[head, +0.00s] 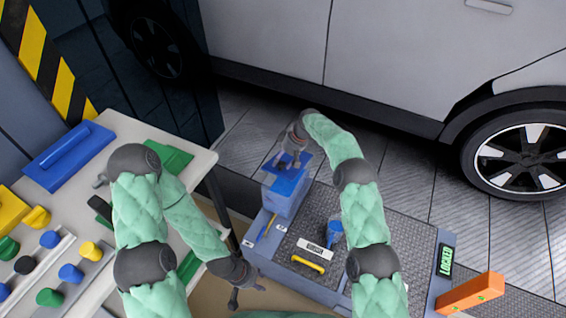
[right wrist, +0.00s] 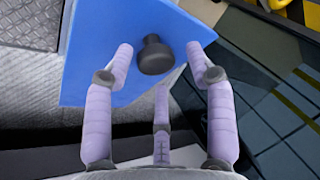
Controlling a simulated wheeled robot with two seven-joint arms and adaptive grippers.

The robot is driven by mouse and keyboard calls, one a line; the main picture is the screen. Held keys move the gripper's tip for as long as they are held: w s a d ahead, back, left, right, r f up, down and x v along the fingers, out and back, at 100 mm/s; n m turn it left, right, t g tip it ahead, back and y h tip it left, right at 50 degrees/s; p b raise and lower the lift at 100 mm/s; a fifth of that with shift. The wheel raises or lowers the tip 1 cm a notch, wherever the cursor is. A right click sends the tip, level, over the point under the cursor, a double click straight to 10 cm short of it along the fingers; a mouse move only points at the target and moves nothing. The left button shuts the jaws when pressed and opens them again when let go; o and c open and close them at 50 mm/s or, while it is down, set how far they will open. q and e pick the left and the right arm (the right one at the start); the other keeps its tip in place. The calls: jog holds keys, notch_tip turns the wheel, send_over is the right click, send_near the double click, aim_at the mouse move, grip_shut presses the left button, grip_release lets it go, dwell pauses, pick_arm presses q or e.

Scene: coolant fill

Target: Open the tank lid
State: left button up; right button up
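The tank (head: 281,203) is a blue box at the back left corner of the grey platform in the head view. Its brighter blue lid (head: 290,186) lies on top, partly hidden by my right gripper (head: 284,161). In the right wrist view the lid (right wrist: 100,60) carries a dark round knob (right wrist: 154,56). My right gripper's fingers (right wrist: 160,62) are spread, with the knob seen between them; contact cannot be told. My left gripper (head: 247,297) is low in the head view, apart from the tank, its fingers spread and empty.
A white table (head: 122,128) with blue, green and yellow parts stands at the left. On the platform (head: 408,240) are a blue item (head: 334,232), a yellow handle (head: 308,264) and a "LOCKED" sign (head: 445,260). An orange block (head: 470,294) is at the right. A car (head: 400,55) stands behind.

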jog(key=shift+s+f, duration=0.2)
jog(key=v, duration=1.2)
jog(key=shift+w, duration=0.15)
